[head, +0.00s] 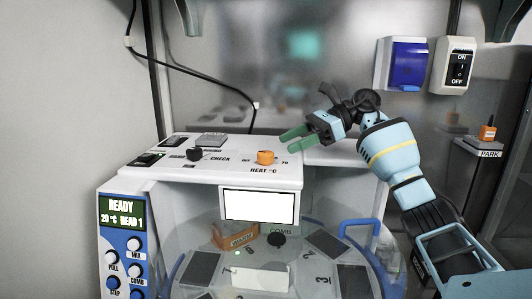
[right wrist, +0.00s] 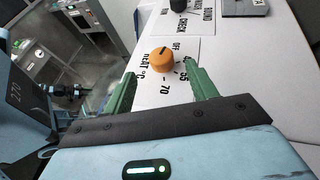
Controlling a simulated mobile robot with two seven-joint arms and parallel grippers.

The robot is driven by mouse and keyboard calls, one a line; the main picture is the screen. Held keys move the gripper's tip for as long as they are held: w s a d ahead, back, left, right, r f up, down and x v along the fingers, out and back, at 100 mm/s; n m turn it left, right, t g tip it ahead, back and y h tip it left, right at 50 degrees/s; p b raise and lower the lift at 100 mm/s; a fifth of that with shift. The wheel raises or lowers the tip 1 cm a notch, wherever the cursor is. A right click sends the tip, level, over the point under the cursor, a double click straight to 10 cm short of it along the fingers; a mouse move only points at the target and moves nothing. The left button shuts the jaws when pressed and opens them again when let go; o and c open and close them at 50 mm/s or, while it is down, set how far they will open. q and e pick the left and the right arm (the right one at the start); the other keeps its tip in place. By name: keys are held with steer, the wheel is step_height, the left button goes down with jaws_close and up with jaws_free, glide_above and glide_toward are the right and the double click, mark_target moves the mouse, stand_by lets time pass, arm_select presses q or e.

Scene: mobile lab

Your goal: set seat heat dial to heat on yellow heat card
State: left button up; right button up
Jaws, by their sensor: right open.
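The heat dial (head: 265,157) is an orange knob on the white top panel of the machine, above the printed words HEAT °C. In the right wrist view the orange knob (right wrist: 163,61) has a dark line on top that points roughly toward OFF; the marks 55 and 70 lie beside it. My right gripper (head: 291,140) is open, its green fingers just right of and above the dial in the head view. In the wrist view the knob shows between and beyond the fingertips, with nothing held. I cannot make out a yellow heat card. My left gripper is not in view.
A black CHECK dial (head: 194,154) and a grey plate (head: 208,140) share the panel. A display (head: 122,212) reads READY, 20 °C. An orange block (head: 487,132) sits on the PARK stand.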

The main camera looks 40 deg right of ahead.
mark_target(269, 152)
steer(key=p+x, duration=0.1)
steer(key=x, duration=0.5)
steer(key=shift+w+a, duration=0.15)
steer(key=shift+a, duration=0.15)
steer(key=shift+w+a+f, duration=0.25)
steer(key=shift+a, duration=0.1)
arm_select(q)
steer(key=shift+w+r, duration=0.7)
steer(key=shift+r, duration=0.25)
arm_select(e)
steer(key=c, duration=1)
